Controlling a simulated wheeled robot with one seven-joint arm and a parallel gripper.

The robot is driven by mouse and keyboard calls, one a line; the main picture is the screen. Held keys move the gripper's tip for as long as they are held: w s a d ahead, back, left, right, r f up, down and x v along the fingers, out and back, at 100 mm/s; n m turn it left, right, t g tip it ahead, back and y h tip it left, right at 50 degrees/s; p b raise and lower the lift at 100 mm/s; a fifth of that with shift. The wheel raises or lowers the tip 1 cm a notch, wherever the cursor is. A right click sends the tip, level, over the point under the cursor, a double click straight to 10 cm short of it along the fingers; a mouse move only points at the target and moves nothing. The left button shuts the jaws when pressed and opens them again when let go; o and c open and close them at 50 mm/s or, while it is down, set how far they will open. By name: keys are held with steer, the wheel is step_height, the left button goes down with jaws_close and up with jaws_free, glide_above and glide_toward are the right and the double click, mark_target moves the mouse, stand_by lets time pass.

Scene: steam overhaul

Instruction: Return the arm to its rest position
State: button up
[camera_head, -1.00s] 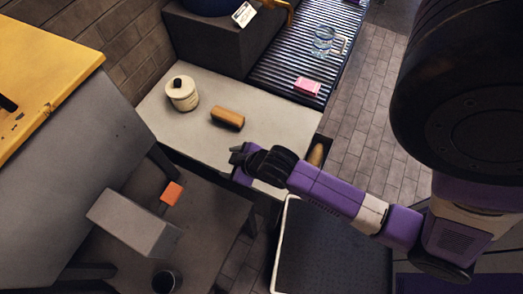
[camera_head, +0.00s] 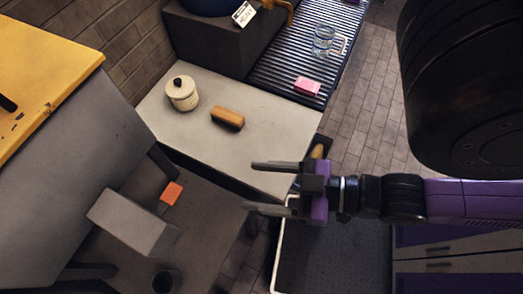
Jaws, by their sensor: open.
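My gripper (camera_head: 258,187) is in the middle of the head view. Its two fingers point left and stand apart, with nothing between them. My purple and black arm reaches in from the right edge.
On the pale table stand a lidded cream pot (camera_head: 183,95) and a brown block (camera_head: 227,118). A roller conveyor (camera_head: 290,65) holds a pink item (camera_head: 307,86) and clear glassware (camera_head: 324,38). At left are a grey box (camera_head: 133,222), an orange block (camera_head: 171,193) and a dark cup (camera_head: 165,282).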

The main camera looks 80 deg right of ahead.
step_height(320, 180, down, 4)
steer(key=b, duration=0.3)
steer(key=shift+b, duration=0.4)
stand_by(0.6)
